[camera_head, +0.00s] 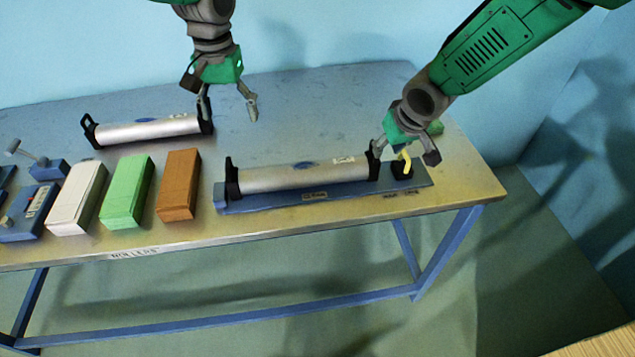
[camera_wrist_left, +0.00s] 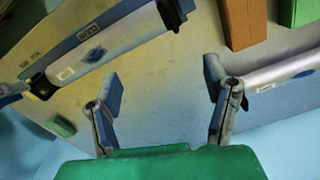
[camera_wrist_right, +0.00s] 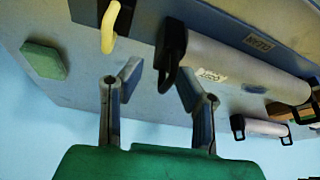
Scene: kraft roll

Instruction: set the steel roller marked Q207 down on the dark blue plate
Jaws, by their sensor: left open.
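One steel roller (camera_head: 305,173) with black end brackets lies along the dark blue plate (camera_head: 265,204). It also shows in the left wrist view (camera_wrist_left: 120,45) and the right wrist view (camera_wrist_right: 235,68). A second steel roller (camera_head: 150,130) lies on the table at the back left. My left gripper (camera_head: 228,106) is open and empty above the table, by the right end of the back roller. My right gripper (camera_head: 405,156) is open at the right end of the plate's roller, its fingers apart near the black bracket.
A yellow hook (camera_head: 406,162) on a black base stands at the plate's right end. Orange (camera_head: 179,185), green (camera_head: 127,191) and white (camera_head: 77,198) blocks stand at the front left, beside blue devices (camera_head: 27,212). The table's back middle is clear.

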